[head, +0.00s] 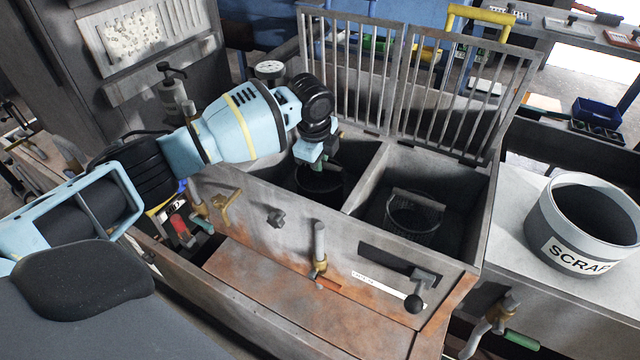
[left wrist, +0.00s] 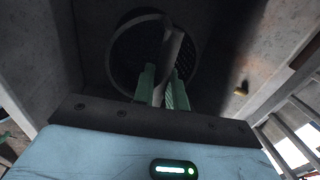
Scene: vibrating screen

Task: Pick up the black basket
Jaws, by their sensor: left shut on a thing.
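A black basket (head: 318,184) sits in the left compartment of the grey metal box, partly hidden by my left arm. In the left wrist view the round mesh basket (left wrist: 125,65) shows below the fingers, with a flat handle (left wrist: 172,48) across its top. My left gripper (head: 318,163) reaches down into this compartment. Its green fingers (left wrist: 163,85) are shut on the basket's handle. A second dark mesh basket (head: 414,220) with a grey handle stands in the right compartment, apart from the gripper. My right gripper is not in view.
The box's divider (head: 366,178) stands just right of the left basket. Two barred lids (head: 350,70) stand open behind. A bin marked SCRAP (head: 560,250) is on the right bench. A valve lever (head: 413,300) sticks out at the front.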

